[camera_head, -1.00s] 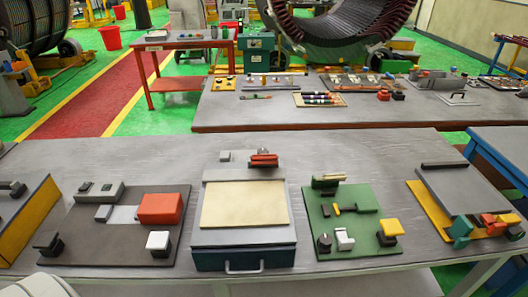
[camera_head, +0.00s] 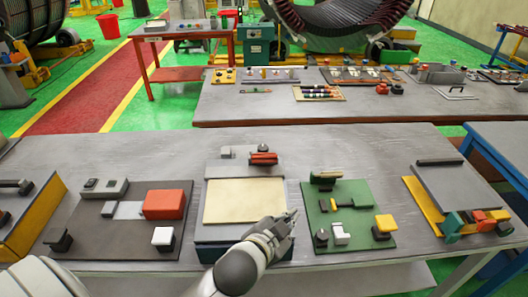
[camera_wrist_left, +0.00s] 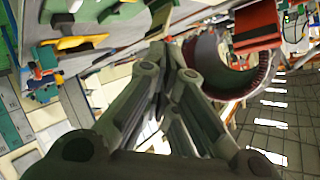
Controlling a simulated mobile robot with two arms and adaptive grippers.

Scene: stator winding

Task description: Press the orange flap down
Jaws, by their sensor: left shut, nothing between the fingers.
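An orange block-like flap (camera_head: 165,204) sits on the dark board (camera_head: 115,240) at the left of the near table. It stands at the end of a light grey strip. I cannot tell how far it is raised. My left gripper (camera_head: 292,215) is shut and empty, above the front right of the central box with a cream top (camera_head: 243,200). It is well to the right of the orange flap and apart from it. In the left wrist view the shut fingers (camera_wrist_left: 168,45) reach up the middle with nothing between them. My right gripper is not in view.
A red-orange part (camera_head: 263,158) lies at the back of the central box. A green board (camera_head: 350,245) with yellow and white blocks is just right of my left gripper. A white block (camera_head: 163,237) stands in front of the orange flap. Bare grey tabletop separates the boards.

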